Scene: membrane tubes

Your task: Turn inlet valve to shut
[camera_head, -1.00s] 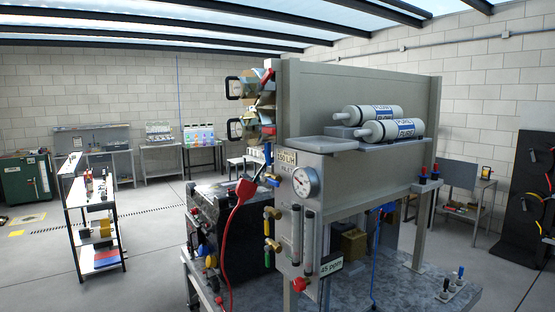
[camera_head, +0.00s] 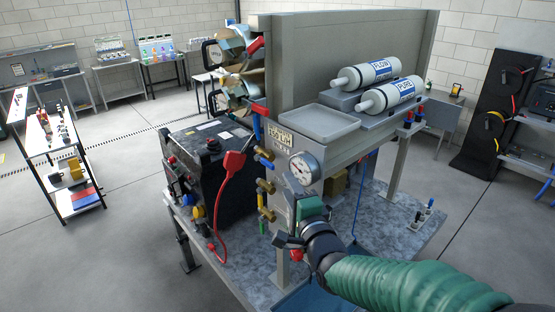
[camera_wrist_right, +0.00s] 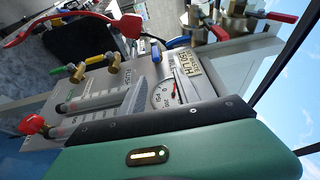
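The panel front (camera_head: 283,190) carries several small valves; I cannot tell which is the inlet valve. A red lever (camera_head: 260,108) is at the top, with a blue lever (camera_head: 256,128) below it. A brass valve with a yellow lever (camera_head: 262,183) and one with a green lever (camera_head: 262,226) are lower. The right wrist view shows the blue lever (camera_wrist_right: 156,51), yellow lever (camera_wrist_right: 113,60), green lever (camera_wrist_right: 57,73) and red lever (camera_wrist_right: 281,18). My right gripper (camera_head: 288,241) is in front of the lower panel, near a red knob (camera_head: 296,255). Its fingers are not clear. My left gripper is out of view.
A round gauge (camera_head: 304,168) sits above my right gripper. A red cable with a red connector (camera_head: 234,161) hangs beside a black box (camera_head: 208,170). A grey tray (camera_head: 319,121) and two white cylinders (camera_head: 388,95) are on top of the shelf.

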